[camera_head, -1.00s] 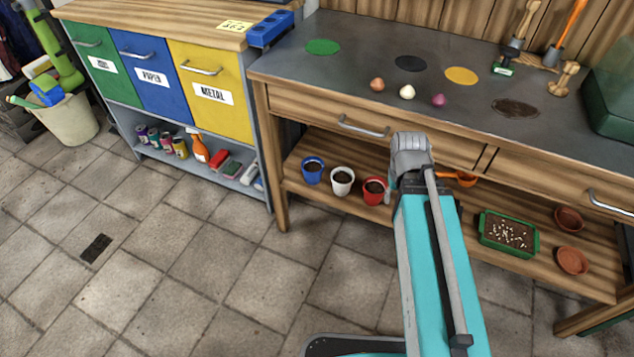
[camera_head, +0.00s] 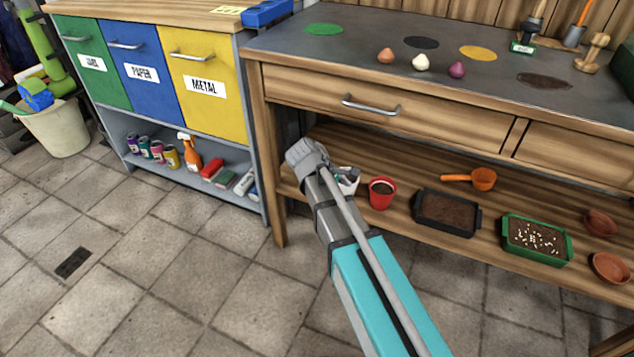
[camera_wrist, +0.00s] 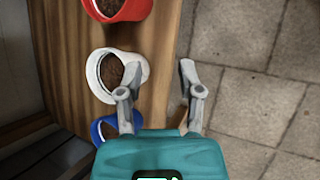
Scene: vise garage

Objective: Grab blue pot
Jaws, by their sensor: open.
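The blue pot (camera_wrist: 97,131) shows in the wrist view at the lower left, partly covered by my gripper's body. In the head view it is hidden behind my arm. My gripper (camera_wrist: 156,90) is open and empty. Its left finger overlaps the edges of the blue pot and the white pot (camera_wrist: 120,72) in the picture; I cannot tell whether it touches either. Its right finger is over the shelf's front edge and the floor.
The red pot (camera_head: 382,194) stands right of the white pot on the lower wooden shelf. Further right are a black tray (camera_head: 446,226), a green tray (camera_head: 564,247) and an orange scoop (camera_head: 483,178). The drawer (camera_head: 390,125) and tabletop lie above. The floor in front is clear.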

